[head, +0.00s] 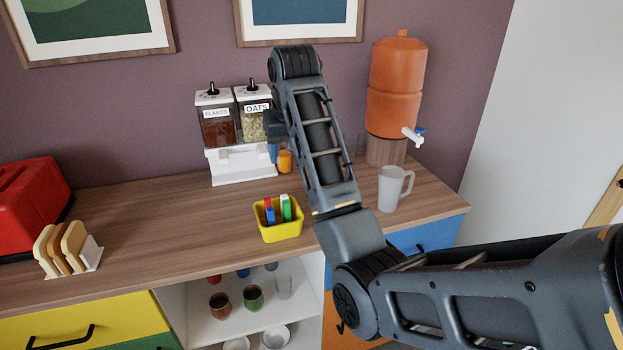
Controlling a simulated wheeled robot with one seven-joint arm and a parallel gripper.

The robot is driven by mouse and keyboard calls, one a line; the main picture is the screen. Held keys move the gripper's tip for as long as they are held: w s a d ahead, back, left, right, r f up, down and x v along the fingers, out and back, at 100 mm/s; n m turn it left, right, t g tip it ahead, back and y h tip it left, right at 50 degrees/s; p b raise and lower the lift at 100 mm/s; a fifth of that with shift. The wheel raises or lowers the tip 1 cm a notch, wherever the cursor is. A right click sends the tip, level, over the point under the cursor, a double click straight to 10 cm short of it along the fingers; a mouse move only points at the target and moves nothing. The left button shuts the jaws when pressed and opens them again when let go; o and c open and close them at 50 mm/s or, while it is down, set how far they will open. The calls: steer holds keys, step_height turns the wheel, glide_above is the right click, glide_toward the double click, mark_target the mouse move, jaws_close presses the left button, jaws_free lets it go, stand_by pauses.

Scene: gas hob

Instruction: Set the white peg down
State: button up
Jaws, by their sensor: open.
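A yellow bin (282,233) stands on the wooden counter near its front edge, with several coloured pegs upright in it. A narrow white peg (281,207) appears among them, between the red and blue pieces and the green one; its lower part is hidden by the bin wall. My gripper (273,153) hangs down behind my forearm, in front of the oats dispenser, up and back from the bin. It is small and partly hidden by my arm. It is open, and I see no peg in it.
A cereal dispenser (243,168) and a small orange cup (285,161) stand behind the bin. A frosted jug (388,190) and an orange water dispenser (396,85) are at right. A toast rack (88,262) and red toaster (32,203) are at left. Counter left of the bin is clear.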

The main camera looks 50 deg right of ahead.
steer(key=s+a+f+n+t, duration=0.15)
steer(key=s+a+f, duration=0.35)
steer(key=f, duration=0.5)
steer(key=s+a+f+n+t, duration=0.15)
steer(key=s+a+f, duration=0.3)
steer(key=f, duration=0.45)
steer(key=s+a+f+t, duration=0.2)
steer(key=s+a+f, duration=0.25)
steer(key=s, duration=0.35)
steer(key=s+a+r+n+t, duration=0.1)
steer(key=s+a+r+t, duration=0.1)
steer(key=s+a, duration=0.35)
steer(key=s+a+r+n+t, duration=0.1)
steer(key=s+a, duration=0.1)
steer(key=s, duration=0.7)
steer(key=s+a+r+n+t+y, duration=0.1)
steer(key=s+a+r+t+y, duration=0.1)
steer(key=s+r, duration=1)
steer(key=shift+a+r+t, duration=0.35)
steer(key=shift+a+t, duration=0.25)
steer(key=shift+a, duration=0.5)
steer(key=shift+s, duration=0.1)
